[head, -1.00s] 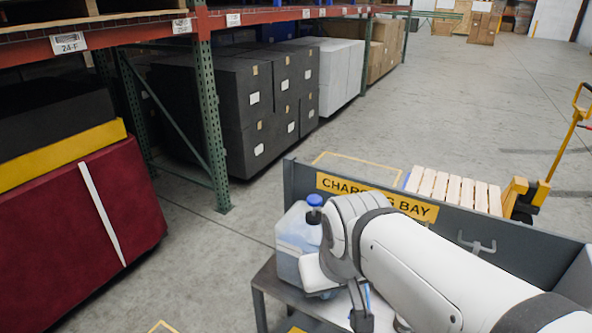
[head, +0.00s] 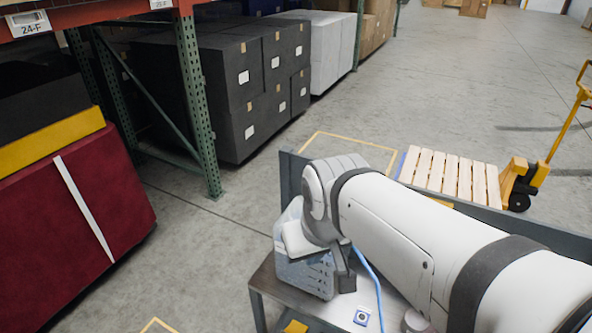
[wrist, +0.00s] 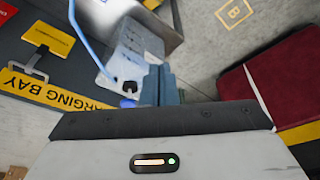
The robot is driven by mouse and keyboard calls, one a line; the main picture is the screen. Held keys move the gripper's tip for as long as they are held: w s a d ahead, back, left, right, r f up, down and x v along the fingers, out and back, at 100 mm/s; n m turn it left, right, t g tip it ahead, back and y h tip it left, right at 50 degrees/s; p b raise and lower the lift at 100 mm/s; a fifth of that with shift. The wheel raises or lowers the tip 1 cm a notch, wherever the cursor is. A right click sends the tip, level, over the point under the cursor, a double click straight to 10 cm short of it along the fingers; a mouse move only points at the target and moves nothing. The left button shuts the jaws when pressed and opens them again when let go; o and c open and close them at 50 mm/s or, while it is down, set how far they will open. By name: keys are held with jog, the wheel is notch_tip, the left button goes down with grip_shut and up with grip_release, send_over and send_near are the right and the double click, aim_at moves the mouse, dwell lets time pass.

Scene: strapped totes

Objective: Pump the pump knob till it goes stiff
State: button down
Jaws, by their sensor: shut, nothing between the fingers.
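A translucent pale-blue jug (head: 308,274) stands on the cart's top in the head view, partly behind my arm. The pump knob is hidden by my arm there. In the wrist view the jug (wrist: 132,50) shows with a dark cap-like spot, and a bit of blue (wrist: 128,102) at its near end, probably the pump knob, is mostly cut off by my gripper's body.
A blue hose (head: 367,268) runs near the gripper. A grey panel (head: 290,180) lettered CHARGING BAY in the wrist view stands behind the cart (head: 262,283). Racking and dark boxes are at left, a pallet (head: 450,176) on a yellow jack at right. The floor between is open.

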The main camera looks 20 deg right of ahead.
jog(key=w+d+r+n+g, duration=0.1)
jog(key=w+d+r+n, duration=0.1)
jog(key=w, duration=0.6)
jog(key=w+d+r+n+g, duration=0.1)
jog(key=w+d+r+n, duration=0.15)
jog(key=w, duration=0.55)
jog(key=w+d+f+n, duration=0.1)
jog(key=w+d+n, duration=0.1)
jog(key=w+d, duration=0.2)
jog(key=w+d+f+n+g+b, duration=0.1)
jog(key=w+d, duration=0.3)
jog(key=w, duration=0.6)
jog(key=shift+w+f+n, duration=0.2)
jog(key=shift+f+n, duration=0.05)
jog(key=shift+n, duration=0.5)
jog(key=shift+f, duration=0.1)
notch_tip(320, 180, down, 14)
jog(key=shift+r+p, duration=0.1)
jog(key=shift+p, duration=1.05)
